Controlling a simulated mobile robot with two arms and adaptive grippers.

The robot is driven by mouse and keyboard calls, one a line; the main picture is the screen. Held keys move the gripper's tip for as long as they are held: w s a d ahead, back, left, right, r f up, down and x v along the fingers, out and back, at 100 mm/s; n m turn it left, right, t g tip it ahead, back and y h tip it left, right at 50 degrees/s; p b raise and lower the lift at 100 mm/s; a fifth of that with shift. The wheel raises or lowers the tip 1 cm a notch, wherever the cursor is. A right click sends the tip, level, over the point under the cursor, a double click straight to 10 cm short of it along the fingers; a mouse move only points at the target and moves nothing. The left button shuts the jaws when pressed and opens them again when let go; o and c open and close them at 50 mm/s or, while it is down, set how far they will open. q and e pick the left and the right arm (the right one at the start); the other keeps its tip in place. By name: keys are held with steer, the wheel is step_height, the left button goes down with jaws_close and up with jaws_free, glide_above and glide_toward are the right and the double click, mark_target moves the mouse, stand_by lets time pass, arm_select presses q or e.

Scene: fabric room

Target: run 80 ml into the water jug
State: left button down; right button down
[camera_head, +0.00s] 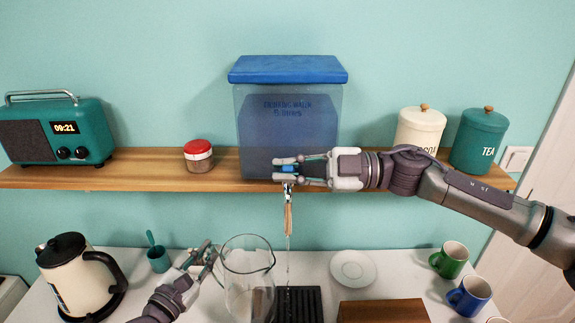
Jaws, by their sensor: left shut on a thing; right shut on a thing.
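The water dispenser (288,110), a clear bluish tank with a blue lid, stands on the shelf. Its tap (288,187) is at the front bottom edge. My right gripper (285,168) is shut on the tap's blue lever. A thin stream (289,255) runs down from below the tap, past a brown strip hanging there. The clear glass jug (248,260) stands on the counter. My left gripper (213,252) is shut on its handle, at the jug's left side. The stream appears just right of the jug, over the black drip tray (312,303). The water level in the jug is unclear.
A kettle (75,275) and a teal cup (159,259) stand at left. A white saucer (353,268), a wooden block (383,312), a green mug (449,260) and a blue mug (470,295) are at right. The shelf (130,172) holds a radio, a jar and canisters.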

arm_select(q)
steer(key=shift+r, duration=0.15)
arm_select(e)
steer(key=shift+n, duration=0.3)
arm_select(q)
steer(key=shift+w, duration=0.1)
arm_select(e)
steer(key=c, duration=1.2)
jaws_free()
steer(key=d, duration=1.2)
steer(key=shift+f, duration=0.1)
